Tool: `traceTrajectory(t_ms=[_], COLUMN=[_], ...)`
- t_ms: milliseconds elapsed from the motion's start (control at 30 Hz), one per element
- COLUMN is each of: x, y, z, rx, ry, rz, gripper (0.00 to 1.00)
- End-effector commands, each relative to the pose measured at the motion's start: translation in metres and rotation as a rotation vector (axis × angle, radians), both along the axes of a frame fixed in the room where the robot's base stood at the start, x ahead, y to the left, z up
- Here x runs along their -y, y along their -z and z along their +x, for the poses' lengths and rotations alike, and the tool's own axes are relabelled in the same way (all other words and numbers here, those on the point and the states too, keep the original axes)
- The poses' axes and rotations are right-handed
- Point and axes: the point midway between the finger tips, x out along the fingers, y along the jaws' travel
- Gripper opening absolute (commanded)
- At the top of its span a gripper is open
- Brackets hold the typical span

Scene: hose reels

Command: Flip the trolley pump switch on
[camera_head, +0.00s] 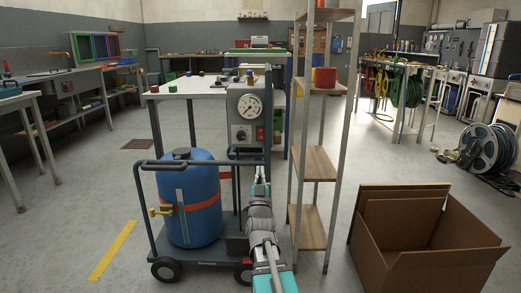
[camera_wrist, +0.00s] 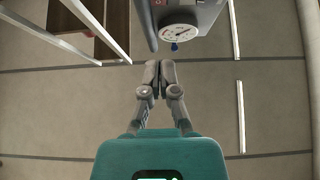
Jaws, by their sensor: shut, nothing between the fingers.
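The pump trolley (camera_head: 208,257) carries a blue tank (camera_head: 180,205) with an orange strap. Its grey control box (camera_head: 233,104) stands upright above the frame, with a round white gauge (camera_head: 250,106), a dark knob and a red switch (camera_head: 261,134) below it. I cannot tell the switch's position. My gripper (camera_head: 262,174) is below the box in the head view, apart from the switch. In the wrist view my gripper (camera_wrist: 160,67) is shut and empty, its fingertips near the gauge (camera_wrist: 180,33). A small red patch shows at the top edge there, too cropped to identify surely.
A metal rack with wooden shelves (camera_head: 319,163) stands close to the right of the trolley and my arm. An open cardboard box (camera_head: 440,268) is on the floor at right. A hose reel (camera_head: 485,149) lies further back. The floor at left is mostly clear.

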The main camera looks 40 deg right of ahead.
Motion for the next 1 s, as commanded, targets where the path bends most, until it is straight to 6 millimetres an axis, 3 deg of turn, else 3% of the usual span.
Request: traceTrajectory(t_ms=[567, 1000], x=[0.003, 0.023], y=[-0.003, -0.031], z=[0.002, 0.029], rx=[0.002, 0.002], ry=[0.001, 0.001], rz=[-0.002, -0.002], gripper=[0.00, 0.00])
